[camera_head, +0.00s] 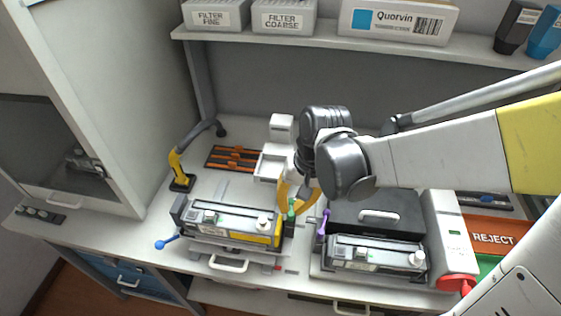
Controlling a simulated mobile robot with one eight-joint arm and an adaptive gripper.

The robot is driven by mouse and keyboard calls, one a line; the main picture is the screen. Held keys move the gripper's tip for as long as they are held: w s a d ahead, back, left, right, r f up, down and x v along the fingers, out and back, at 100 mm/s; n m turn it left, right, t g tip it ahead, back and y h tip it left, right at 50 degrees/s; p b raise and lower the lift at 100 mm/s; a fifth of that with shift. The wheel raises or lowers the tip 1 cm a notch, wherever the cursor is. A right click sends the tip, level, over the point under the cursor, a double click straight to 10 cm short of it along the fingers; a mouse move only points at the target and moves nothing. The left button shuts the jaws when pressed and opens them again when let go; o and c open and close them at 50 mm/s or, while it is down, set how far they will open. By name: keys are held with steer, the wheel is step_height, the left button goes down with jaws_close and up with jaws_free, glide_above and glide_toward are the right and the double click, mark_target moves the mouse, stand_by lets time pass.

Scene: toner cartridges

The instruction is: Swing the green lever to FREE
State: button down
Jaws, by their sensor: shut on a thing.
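The green lever (291,208) shows as a small green piece at the right end of the left cartridge unit. My gripper (292,211) reaches down from the right, and its yellow fingers are shut on the green lever. The fingers hide most of the lever, so its exact angle is unclear. The left cartridge (232,221), grey with a yellow patch, lies in a cradle beside the lever. No FREE marking is readable at this size.
A purple lever (323,222) stands close right of my gripper, by the right cartridge (375,254). A blue-knobbed lever (167,243) sticks out left. A black box (377,212) and a REJECT tray (493,239) are to the right. A shelf (330,37) runs above the bench.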

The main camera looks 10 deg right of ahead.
steer(key=c, duration=1.4)
jaws_free()
step_height(320, 180, up, 12)
steer(key=d, duration=0.2)
steer(key=shift+s+d, duration=0.2)
steer(key=shift+f, duration=0.15)
